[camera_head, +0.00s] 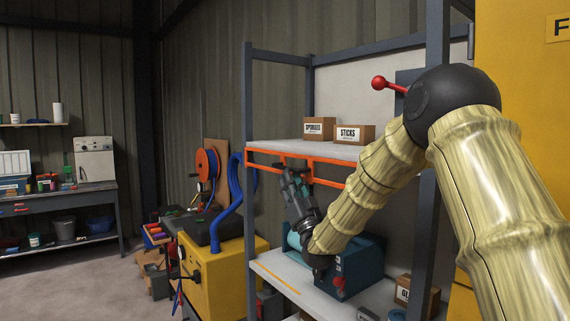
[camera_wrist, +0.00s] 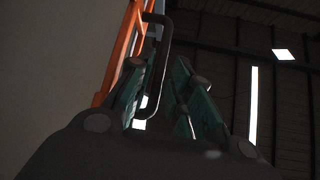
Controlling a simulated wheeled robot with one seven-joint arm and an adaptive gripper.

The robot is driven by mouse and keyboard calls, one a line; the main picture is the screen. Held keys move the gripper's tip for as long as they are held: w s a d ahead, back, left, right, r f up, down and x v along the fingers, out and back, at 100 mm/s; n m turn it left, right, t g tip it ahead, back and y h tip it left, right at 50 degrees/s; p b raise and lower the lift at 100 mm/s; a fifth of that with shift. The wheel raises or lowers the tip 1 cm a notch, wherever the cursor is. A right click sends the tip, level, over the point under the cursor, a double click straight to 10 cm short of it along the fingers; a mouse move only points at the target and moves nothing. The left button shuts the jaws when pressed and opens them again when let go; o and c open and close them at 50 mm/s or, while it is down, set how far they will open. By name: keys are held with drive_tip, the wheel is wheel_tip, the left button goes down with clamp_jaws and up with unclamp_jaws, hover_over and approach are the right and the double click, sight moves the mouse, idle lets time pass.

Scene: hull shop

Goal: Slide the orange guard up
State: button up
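The orange guard (camera_head: 265,153) is a low barred frame along the front edge of the upper shelf. In the wrist view its orange bars (camera_wrist: 122,45) run up the left side, with a dark bent handle (camera_wrist: 166,50) on it. My gripper (camera_head: 292,174) is raised in front of the guard's middle and hides part of it. In the wrist view my gripper (camera_wrist: 167,80) is open, its teal-padded fingers apart. The handle appears between the fingers; I cannot tell whether either finger touches it.
The upper shelf (camera_head: 290,143) holds two cardboard boxes (camera_head: 354,133). Below, a blue-green machine (camera_head: 362,262) stands on the lower shelf, under my forearm. A grey post (camera_head: 432,200) stands to the right, and a yellow unit (camera_head: 215,275) with a blue hose (camera_head: 238,190) to the left.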

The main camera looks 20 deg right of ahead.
sight(285, 167)
drive_tip(key=shift+p+x, duration=0.9)
drive_tip(key=shift+x, duration=1.5)
drive_tip(key=shift+w, duration=0.1)
clamp_jaws()
